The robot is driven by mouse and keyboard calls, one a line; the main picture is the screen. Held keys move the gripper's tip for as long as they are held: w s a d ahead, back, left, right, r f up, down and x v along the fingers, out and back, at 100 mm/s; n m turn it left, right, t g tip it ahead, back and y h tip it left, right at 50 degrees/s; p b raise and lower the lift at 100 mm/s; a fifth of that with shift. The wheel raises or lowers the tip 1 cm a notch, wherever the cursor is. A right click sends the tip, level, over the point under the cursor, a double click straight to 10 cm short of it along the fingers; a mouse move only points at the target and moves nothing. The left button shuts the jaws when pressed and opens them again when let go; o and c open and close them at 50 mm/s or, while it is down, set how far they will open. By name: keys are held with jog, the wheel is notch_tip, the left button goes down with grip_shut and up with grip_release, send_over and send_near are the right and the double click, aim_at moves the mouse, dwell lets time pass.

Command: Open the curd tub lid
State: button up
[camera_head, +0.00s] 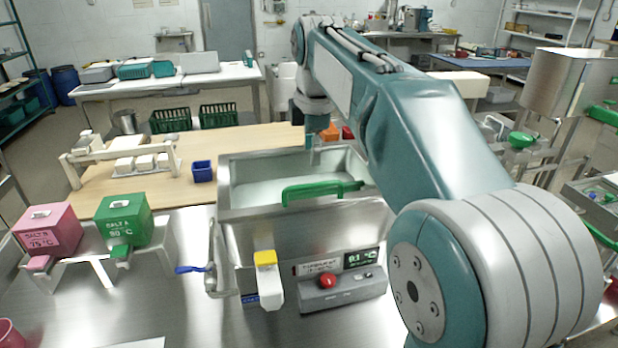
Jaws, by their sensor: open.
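The steel tub (300,225) stands at the middle of the steel bench. A pale, whitish surface (275,185) fills its top, inside the raised rim; I cannot tell whether it is a lid or the contents. A green bar handle (320,192) lies across the front of the top. My gripper (312,155) hangs over the back part of the tub, pointing down, behind the green handle and apart from it. It is small in view and partly hidden by my own arm; it appears open with nothing in it.
A yellow-topped spout (265,262) and a blue-handled valve (205,268) project nearby. Pink (47,232) and green (124,220) boxes stand left.

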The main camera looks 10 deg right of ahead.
aim_at(310, 185)
jog(key=f, duration=0.2)
jog(key=w+f, duration=0.1)
jog(key=f, duration=0.5)
jog(key=shift+w+f, duration=0.15)
jog(key=shift+w, duration=0.2)
jog(key=shift+c, duration=0.4)
grip_shut()
